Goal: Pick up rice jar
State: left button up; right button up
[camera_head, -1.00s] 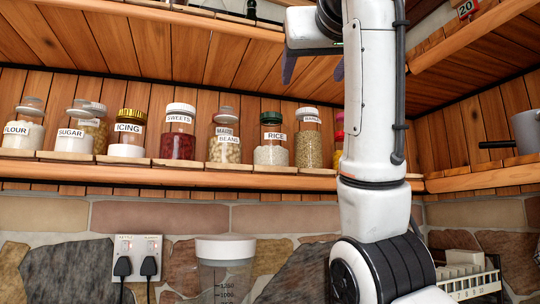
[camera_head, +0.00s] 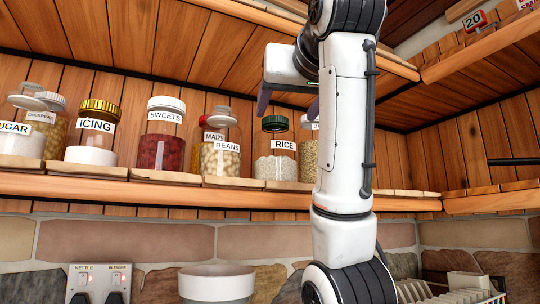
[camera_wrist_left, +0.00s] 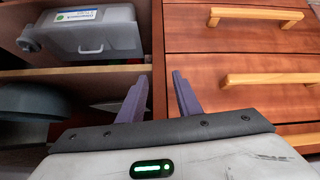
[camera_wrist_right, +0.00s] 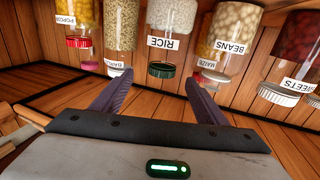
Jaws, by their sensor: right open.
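The rice jar (camera_head: 274,168) is clear glass with pale contents, a dark green lid and a RICE label. It stands upright on the shelf, right of the beans jar (camera_head: 220,160). My right gripper (camera_head: 289,103) is open and empty, its dark fingers above and in front of the rice jar's lid. In the right wrist view the rice jar (camera_wrist_right: 170,20) appears upside down, its green lid beyond and between the parted fingertips (camera_wrist_right: 157,80). My left gripper (camera_wrist_left: 159,78) is open and empty, in front of a cupboard and drawers.
The barley jar (camera_wrist_right: 120,25) stands close beside the rice jar, partly hidden by my right arm in the head view. The sweets jar (camera_head: 162,150) and icing jar (camera_head: 95,145) stand further left. The shelf (camera_head: 130,192) has a raised front edge; an upper shelf (camera_head: 250,35) overhangs it.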

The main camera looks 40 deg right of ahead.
aim_at(279, 118)
jog(key=x, duration=0.3)
jog(key=shift+w+d+r+p, duration=0.1)
jog(key=shift+w+r+p, duration=0.1)
jog(key=shift+w+p, duration=0.15)
jog(key=p+x, duration=0.1)
jog(key=x, duration=0.2)
jog(key=shift+w+r, duration=0.15)
jog(key=shift+w, duration=0.15)
jog(key=shift+w+d, duration=0.25)
jog(key=shift+w, duration=0.1)
pick_arm(q)
notch_tip(279, 118, up, 3)
jog(key=shift+r, duration=0.1)
pick_arm(e)
grip_shut()
jog(key=shift+s, duration=0.1)
